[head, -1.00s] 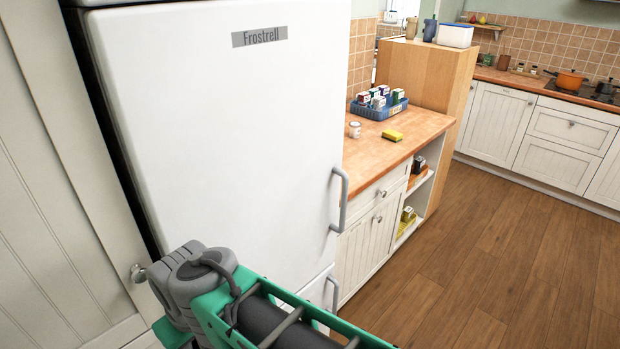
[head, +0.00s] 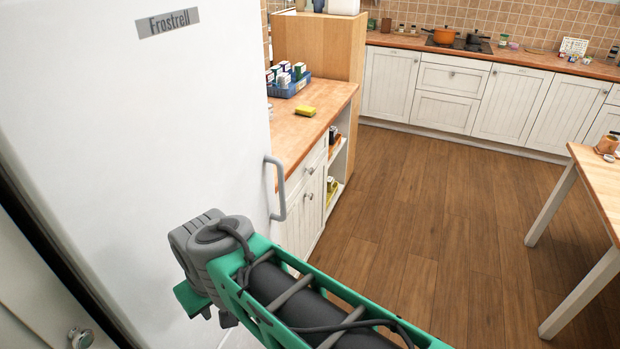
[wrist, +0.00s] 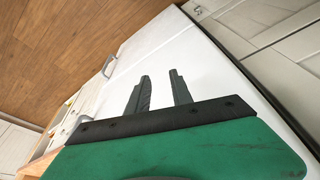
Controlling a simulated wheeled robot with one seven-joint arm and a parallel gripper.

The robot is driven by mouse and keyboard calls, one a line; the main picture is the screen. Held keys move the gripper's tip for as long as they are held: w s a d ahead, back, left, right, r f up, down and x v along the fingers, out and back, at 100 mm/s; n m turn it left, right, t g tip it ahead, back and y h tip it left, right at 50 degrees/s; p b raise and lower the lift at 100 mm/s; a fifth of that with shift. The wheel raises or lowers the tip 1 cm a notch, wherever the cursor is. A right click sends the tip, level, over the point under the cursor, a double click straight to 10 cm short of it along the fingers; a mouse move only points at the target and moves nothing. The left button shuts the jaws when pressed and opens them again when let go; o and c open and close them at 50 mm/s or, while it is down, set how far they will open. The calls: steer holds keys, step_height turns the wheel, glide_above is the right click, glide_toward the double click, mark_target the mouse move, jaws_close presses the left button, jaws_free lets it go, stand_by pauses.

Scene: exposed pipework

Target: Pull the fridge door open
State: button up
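The white fridge (head: 120,120) with a "Frostrell" label fills the left of the head view, and its door looks shut. Its grey upper handle (head: 282,190) is at the door's right edge, beyond my arm. In the wrist view the white door face (wrist: 205,75) lies behind my fingers, and a grey handle (wrist: 107,65) shows left of them. My gripper (wrist: 160,73) is open and empty, its two fingers apart, near the door face and away from the handles. In the head view my arm hides the lower door, and the fingers are not visible.
A counter (head: 310,120) with a blue crate (head: 290,86) and a yellow sponge (head: 305,111) stands right of the fridge. A wooden table (head: 600,180) is at the far right. The floor (head: 430,220) between is clear. A knobbed cabinet door is at lower left.

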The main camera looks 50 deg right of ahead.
steer(key=s+d+f+m+g+y, duration=0.1)
steer(key=s+d+f+m+g, duration=0.1)
steer(key=s+d+f+m, duration=0.35)
steer(key=s+d+f+m+g, duration=0.1)
steer(key=s+d+f+m, duration=0.15)
steer(key=d+f, duration=0.5)
steer(key=n+t+h, duration=0.5)
steer(key=n+t, duration=0.1)
steer(key=t, duration=1.1)
glide_toward(282, 182)
steer(key=a+x, duration=0.1)
steer(key=x, duration=0.5)
steer(key=d+p+x, duration=0.1)
steer(key=x, duration=0.3)
steer(key=shift+w+d, duration=0.2)
steer(key=shift+w, duration=0.25)
jaws_close()
